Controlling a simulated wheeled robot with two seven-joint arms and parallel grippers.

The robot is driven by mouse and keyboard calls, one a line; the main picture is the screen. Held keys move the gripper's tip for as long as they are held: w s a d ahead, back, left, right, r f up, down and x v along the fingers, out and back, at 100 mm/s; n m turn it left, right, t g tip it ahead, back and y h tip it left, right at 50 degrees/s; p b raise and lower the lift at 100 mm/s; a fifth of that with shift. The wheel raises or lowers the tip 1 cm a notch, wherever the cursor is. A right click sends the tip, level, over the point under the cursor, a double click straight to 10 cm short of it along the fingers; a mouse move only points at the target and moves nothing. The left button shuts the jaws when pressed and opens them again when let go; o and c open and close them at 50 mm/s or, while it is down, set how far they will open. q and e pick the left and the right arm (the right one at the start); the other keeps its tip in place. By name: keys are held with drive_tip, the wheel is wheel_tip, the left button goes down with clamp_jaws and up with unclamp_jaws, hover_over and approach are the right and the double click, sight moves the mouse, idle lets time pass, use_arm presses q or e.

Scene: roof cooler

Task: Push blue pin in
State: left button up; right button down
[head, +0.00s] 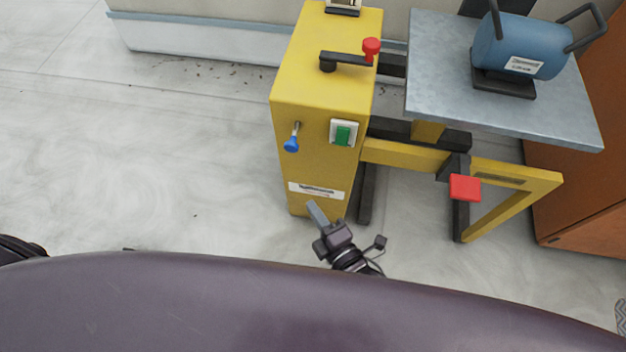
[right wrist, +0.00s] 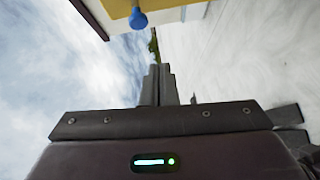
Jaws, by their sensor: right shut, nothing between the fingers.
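The blue pin (head: 291,144) sticks out on a thin metal rod from the front face of the yellow machine column (head: 325,80), left of a green button (head: 343,133). My right gripper (head: 316,211) is shut and empty, below the pin and in front of the lower part of the column. In the right wrist view the blue pin (right wrist: 138,19) is at the top, beyond and a little left of the closed fingertips (right wrist: 158,70); they are apart from it. My left gripper is not in view; only a dark part of mine shows at the left edge.
A crank with a red knob (head: 371,47) is on the column's top. To the right, a grey metal table (head: 440,90) bears a blue handled device (head: 510,45). A red pedal (head: 465,188) is below it. An orange-brown cabinet (head: 585,190) stands right. The floor left is clear.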

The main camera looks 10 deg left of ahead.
wheel_tip(320, 180, up, 2)
approach(285, 148)
drive_tip(key=w+a, duration=0.3)
drive_tip(key=a, duration=0.1)
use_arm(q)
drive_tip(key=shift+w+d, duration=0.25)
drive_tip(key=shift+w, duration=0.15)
use_arm(e)
drive_tip(key=shift+w+d+f+n+t, duration=0.15)
drive_tip(key=shift+w+f+n+t, duration=0.2)
drive_tip(key=shift+w, duration=0.35)
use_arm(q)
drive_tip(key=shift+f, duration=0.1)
use_arm(e)
drive_tip(key=shift+f, duration=0.1)
